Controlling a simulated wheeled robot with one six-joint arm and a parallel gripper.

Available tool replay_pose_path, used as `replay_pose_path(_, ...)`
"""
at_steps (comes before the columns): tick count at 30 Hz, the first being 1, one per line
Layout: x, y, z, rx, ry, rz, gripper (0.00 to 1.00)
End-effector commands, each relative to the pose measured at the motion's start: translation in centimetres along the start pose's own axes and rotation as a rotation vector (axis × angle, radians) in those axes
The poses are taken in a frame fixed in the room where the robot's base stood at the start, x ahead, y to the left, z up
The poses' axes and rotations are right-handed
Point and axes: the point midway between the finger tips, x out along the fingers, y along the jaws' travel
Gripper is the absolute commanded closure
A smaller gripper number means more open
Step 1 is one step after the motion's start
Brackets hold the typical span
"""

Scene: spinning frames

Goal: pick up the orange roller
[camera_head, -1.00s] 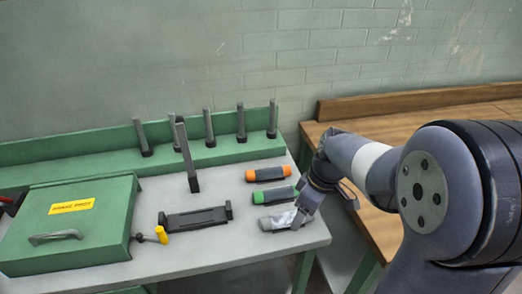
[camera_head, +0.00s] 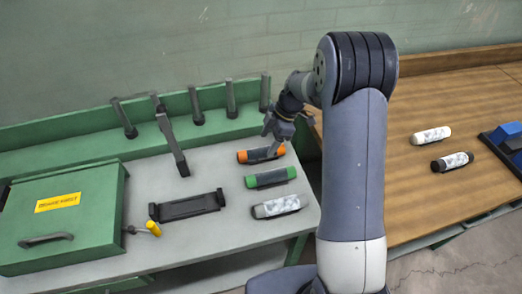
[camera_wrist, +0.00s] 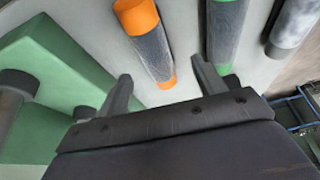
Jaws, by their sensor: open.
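The orange roller (camera_head: 260,155) has orange ends and a grey middle. It lies on the grey tabletop (camera_head: 215,165), the farthest of three rollers in a column. In the wrist view the orange roller (camera_wrist: 148,40) lies ahead of my gripper (camera_wrist: 160,85), between the lines of its two fingers. My gripper (camera_head: 277,138) is open and empty, at the orange roller's right end in the head view. I cannot tell how high it is above the roller. In the wrist view the right finger is close to the green roller (camera_wrist: 225,35).
The green roller (camera_head: 270,177) and a white-grey roller (camera_head: 279,206) lie nearer the front. A black cradle (camera_head: 187,206), a green box (camera_head: 65,215) and several upright grey posts (camera_head: 195,105) stand around. A wooden table (camera_head: 440,110) with more rollers is at right.

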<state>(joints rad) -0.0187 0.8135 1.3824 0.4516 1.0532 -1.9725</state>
Motion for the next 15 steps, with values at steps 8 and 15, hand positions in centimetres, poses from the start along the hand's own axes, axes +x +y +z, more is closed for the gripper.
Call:
replay_pose_path(8,2.0,0.4,0.1,0.000,-0.001,-0.004,0.35)
replay_pose_path(15,4.8,0.7,0.2,0.000,0.000,-0.003,0.35)
